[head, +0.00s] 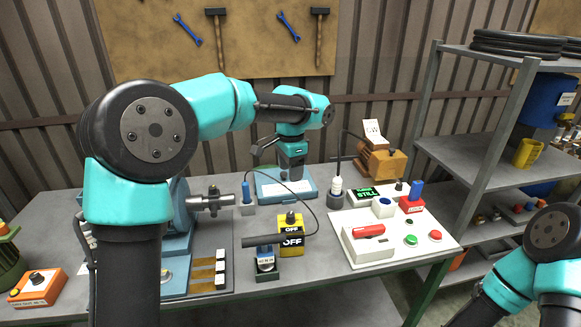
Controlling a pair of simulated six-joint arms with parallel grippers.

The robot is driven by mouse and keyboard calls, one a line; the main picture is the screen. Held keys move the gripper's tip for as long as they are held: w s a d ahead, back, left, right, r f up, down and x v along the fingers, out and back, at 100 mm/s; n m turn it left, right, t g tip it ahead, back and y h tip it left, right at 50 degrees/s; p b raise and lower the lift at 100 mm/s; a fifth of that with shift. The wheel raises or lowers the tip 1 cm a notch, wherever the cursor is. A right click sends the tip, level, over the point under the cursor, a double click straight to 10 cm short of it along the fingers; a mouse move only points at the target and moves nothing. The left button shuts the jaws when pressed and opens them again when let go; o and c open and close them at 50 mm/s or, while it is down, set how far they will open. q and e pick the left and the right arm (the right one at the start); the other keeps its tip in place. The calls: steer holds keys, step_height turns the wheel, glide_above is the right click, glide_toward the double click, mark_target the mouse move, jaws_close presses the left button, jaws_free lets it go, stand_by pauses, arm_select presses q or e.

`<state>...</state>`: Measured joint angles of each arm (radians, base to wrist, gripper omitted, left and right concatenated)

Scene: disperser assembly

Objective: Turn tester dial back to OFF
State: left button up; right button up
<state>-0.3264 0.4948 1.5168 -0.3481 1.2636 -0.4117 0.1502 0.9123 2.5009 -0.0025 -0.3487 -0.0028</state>
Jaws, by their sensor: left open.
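I cannot read which way the knob points. An orange box (384,164) with a white sign and a cable stands at the back right; its dial is too small to make out. I cannot tell which of them is the tester. My left gripper (292,174) points down over the blue plate (265,190) at the back, apart from both boxes. It is open. My right arm shows at the lower right, its gripper out of view.
A white panel (390,257) with red and green buttons and a small display lies at the right. A blue machine with a metal shaft (210,202) stands at the left. Another orange box with a dial (37,284) sits at the far left. A cable loops behind the yellow box.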

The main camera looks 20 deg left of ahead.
mark_target(291, 214)
arm_select(q)
steer(key=shift+r, duration=0.2)
stand_by(0.3)
steer(key=m, duration=0.4)
stand_by(0.3)
step_height(291, 214, down, 18)
steer(key=shift+r, duration=0.25)
stand_by(0.4)
steer(key=shift+c, duration=0.4)
